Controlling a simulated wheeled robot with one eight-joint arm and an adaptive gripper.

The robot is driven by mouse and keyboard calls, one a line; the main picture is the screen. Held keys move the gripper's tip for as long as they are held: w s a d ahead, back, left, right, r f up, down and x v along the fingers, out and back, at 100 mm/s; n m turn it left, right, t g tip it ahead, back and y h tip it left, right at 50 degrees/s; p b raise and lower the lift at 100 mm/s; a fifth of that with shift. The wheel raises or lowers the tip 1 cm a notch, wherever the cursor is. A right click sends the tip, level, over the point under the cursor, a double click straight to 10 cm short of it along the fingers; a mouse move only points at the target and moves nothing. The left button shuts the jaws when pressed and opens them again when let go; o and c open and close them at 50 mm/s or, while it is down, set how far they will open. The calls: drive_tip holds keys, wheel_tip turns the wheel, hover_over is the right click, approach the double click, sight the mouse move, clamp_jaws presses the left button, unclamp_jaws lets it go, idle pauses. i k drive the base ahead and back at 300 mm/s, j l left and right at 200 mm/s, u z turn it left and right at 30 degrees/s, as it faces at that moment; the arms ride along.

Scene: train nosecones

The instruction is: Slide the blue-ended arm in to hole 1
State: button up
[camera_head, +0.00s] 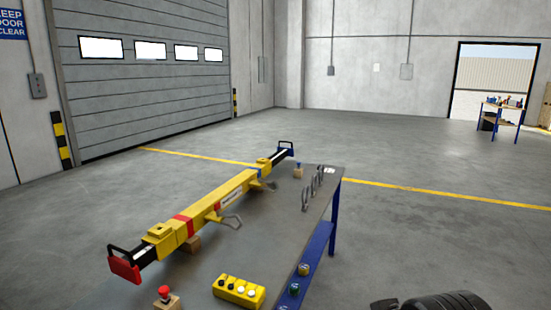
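A long yellow bar (215,205) lies diagonally on blocks on the table. At its far end a dark arm with a blue end (285,151) and a black loop handle sticks out of the yellow body. A light stretch of this arm shows between the blue end and the body. Hole 1 cannot be made out at this size. A dark ribbed part (440,302), seemingly of my own arm or gripper, is cut off at the bottom right, well apart from the bar. Its fingertips cannot be made out.
The grey table (265,235) has blue legs. The bar's near end is red (125,268). A yellow button box (239,291), a red button (164,292) and upright metal loops (312,188) are on the table. The floor right of it is clear; a workbench (502,113) stands far right.

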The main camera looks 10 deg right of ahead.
sight(281, 153)
drive_tip(key=i+l+z, duration=0.4)
drive_tip(key=i, duration=0.35)
drive_tip(key=i+z, duration=0.4)
drive_tip(key=i, duration=0.35)
drive_tip(key=i+u, duration=0.1)
drive_tip(key=i, duration=0.6)
drive_tip(key=i+l+u, duration=0.1)
drive_tip(key=i, duration=0.6)
drive_tip(key=i+l+u, duration=0.1)
drive_tip(key=i, duration=0.6)
drive_tip(key=i+l+u, duration=0.15)
drive_tip(key=i, duration=0.15)
drive_tip(key=i+l+u, duration=0.1)
drive_tip(key=i, duration=0.2)
